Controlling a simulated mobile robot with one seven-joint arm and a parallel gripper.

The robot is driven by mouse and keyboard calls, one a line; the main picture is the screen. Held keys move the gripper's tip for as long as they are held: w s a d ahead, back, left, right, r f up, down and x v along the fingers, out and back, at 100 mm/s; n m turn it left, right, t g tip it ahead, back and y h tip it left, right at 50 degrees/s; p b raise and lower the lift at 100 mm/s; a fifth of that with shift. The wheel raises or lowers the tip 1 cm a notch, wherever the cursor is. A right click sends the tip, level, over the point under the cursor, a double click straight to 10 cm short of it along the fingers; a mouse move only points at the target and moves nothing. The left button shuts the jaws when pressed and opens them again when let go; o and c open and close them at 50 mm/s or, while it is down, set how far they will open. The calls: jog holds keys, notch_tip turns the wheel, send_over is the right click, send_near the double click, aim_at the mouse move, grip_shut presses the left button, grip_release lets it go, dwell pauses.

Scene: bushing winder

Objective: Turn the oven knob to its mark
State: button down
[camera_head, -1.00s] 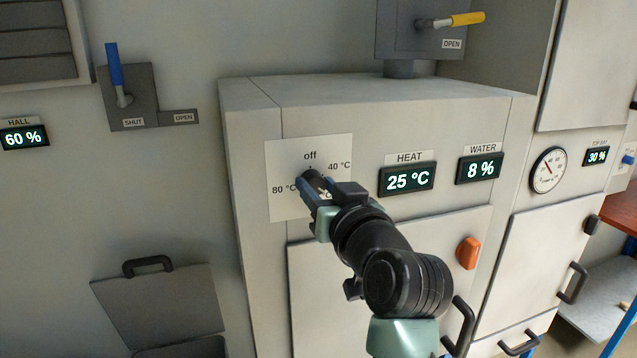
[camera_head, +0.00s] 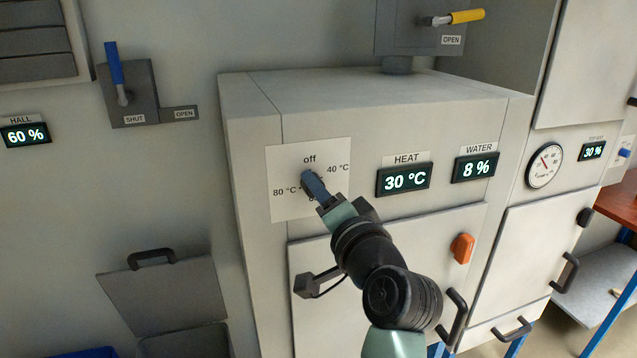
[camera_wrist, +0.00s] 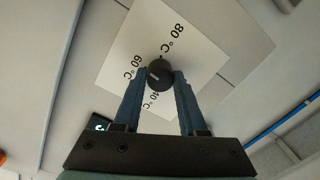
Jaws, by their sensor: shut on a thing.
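The oven knob (camera_wrist: 159,72) is a small round black knob with a short pale line on its face; which label the line faces is hard to tell. It sits on a white dial plate (camera_head: 284,162) marked off, 40 °C and 80 °C, and the wrist view also shows 60 °C. My gripper (camera_wrist: 161,76) is shut on the knob, one blue-grey finger on each side. In the head view my gripper (camera_head: 312,182) covers the knob and the lower label. The HEAT display (camera_head: 404,180) reads 30 °C.
The WATER display (camera_head: 475,168) reads 8 %. An orange catch (camera_head: 462,248) and a dark door handle (camera_head: 454,318) stick out to the right of my arm. A blue-handled lever (camera_head: 115,70) is on the left wall at SHUT.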

jog(key=m+p, duration=0.6)
jog(key=m, duration=0.5)
jog(key=shift+f+t+p, duration=0.1)
jog(key=shift+t+p, duration=0.2)
jog(key=shift+p, duration=0.05)
jog(key=shift+m, duration=0.3)
jog(key=shift+c, duration=2.3)
grip_release()
